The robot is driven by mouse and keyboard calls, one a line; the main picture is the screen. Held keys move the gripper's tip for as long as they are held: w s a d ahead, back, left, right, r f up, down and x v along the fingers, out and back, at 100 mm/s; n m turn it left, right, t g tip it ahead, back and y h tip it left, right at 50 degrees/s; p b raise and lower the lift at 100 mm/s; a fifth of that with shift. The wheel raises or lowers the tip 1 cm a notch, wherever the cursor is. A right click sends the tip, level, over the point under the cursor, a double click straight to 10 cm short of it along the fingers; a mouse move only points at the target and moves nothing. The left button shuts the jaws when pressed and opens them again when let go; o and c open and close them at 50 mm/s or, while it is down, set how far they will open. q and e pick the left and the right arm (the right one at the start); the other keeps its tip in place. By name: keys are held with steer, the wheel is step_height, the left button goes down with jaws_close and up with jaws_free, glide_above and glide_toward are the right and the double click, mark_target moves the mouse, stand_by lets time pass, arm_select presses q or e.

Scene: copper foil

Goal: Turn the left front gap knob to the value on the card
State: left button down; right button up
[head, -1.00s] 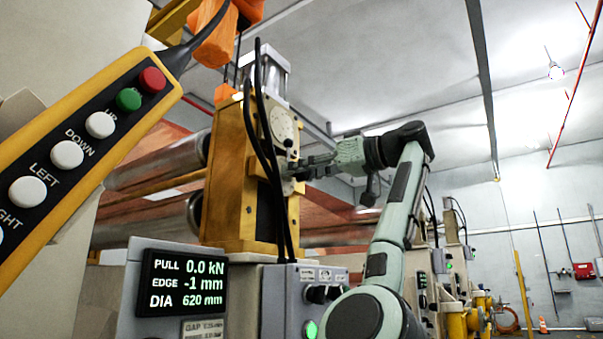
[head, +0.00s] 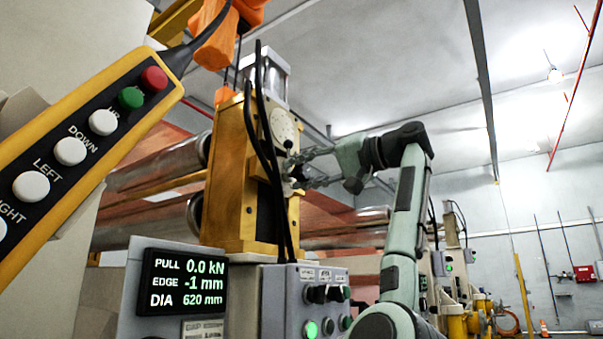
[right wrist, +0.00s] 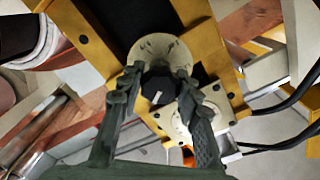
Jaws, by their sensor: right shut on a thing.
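The gap knob (right wrist: 158,88) is black with a white mark. In the right wrist view it sits in front of a pale round scale plate (right wrist: 152,48) on the yellow roll stand (head: 228,190). My right gripper (right wrist: 157,80) has one finger on each side of the knob and is shut on it. In the head view the right gripper (head: 297,170) reaches the stand's front face from the right, and the knob is mostly hidden there. A small card (head: 203,329) with "GAP" lettering is cut off at the bottom edge, its value unreadable. My left gripper is not in view.
A round dial (head: 285,128) is above the gripper, with black cables (head: 268,150) hanging close by. A display (head: 183,283) reads PULL 0.0 kN, EDGE -1 mm, DIA 620 mm. A grey switch box (head: 300,300) stands below. A yellow pendant (head: 90,135) fills the left.

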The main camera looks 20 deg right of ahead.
steer(key=shift+m, duration=0.4)
steer(key=o, duration=1.1)
steer(key=shift+o, duration=0.2)
steer(key=v, duration=1.2)
steer(key=shift+d, duration=0.1)
